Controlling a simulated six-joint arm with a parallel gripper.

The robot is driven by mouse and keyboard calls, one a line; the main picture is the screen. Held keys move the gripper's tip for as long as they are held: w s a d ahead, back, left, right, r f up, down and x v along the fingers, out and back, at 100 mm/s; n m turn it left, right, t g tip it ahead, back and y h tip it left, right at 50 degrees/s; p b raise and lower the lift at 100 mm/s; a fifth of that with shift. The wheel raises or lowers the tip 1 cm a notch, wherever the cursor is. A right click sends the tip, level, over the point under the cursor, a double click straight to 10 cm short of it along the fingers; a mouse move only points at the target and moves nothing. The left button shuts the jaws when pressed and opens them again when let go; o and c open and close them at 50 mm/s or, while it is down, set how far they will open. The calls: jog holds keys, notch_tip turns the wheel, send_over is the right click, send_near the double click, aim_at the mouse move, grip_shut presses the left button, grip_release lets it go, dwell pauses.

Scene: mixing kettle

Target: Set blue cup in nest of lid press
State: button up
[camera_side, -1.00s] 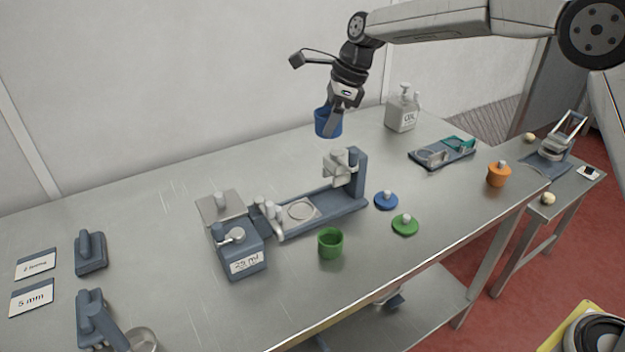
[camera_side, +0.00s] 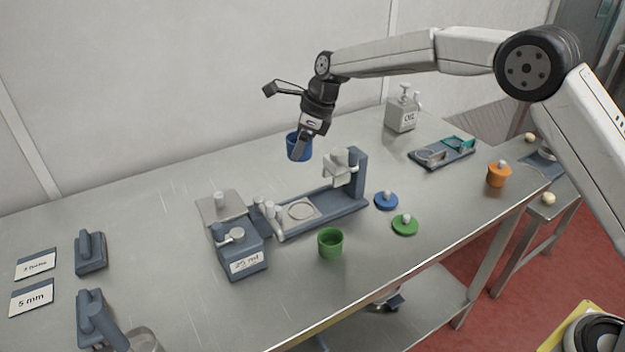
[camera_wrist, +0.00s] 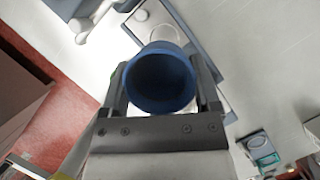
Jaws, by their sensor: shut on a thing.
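My gripper (camera_side: 302,143) is shut on the blue cup (camera_side: 296,153) and holds it upright in the air above the far part of the table. In the wrist view the blue cup (camera_wrist: 160,80) sits between the two fingers, its dark open mouth facing the camera. The lid press (camera_side: 335,195) stands on the table below and slightly right of the cup in the side view. Its round nest (camera_side: 300,211) shows empty on the base, to the left of the upright post. In the wrist view the cup partly covers the press.
A green cup (camera_side: 330,243) stands in front of the press. A blue lid (camera_side: 386,200) and a green lid (camera_side: 405,224) lie right of it. A 25 ml block (camera_side: 240,255) stands left. An oil bottle (camera_side: 402,110) and an orange pot (camera_side: 498,174) stand farther right.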

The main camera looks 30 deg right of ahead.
send_over(295, 210)
jog(key=d, duration=0.1)
notch_tip(295, 210, down, 9)
jog(key=shift+s+d, duration=0.15)
jog(key=shift+s, duration=0.3)
jog(key=shift+f, duration=2.8)
jog(key=shift+f, duration=0.75)
jog(key=o, duration=1)
jog(key=shift+r, duration=0.15)
jog(key=shift+r, duration=3.35)
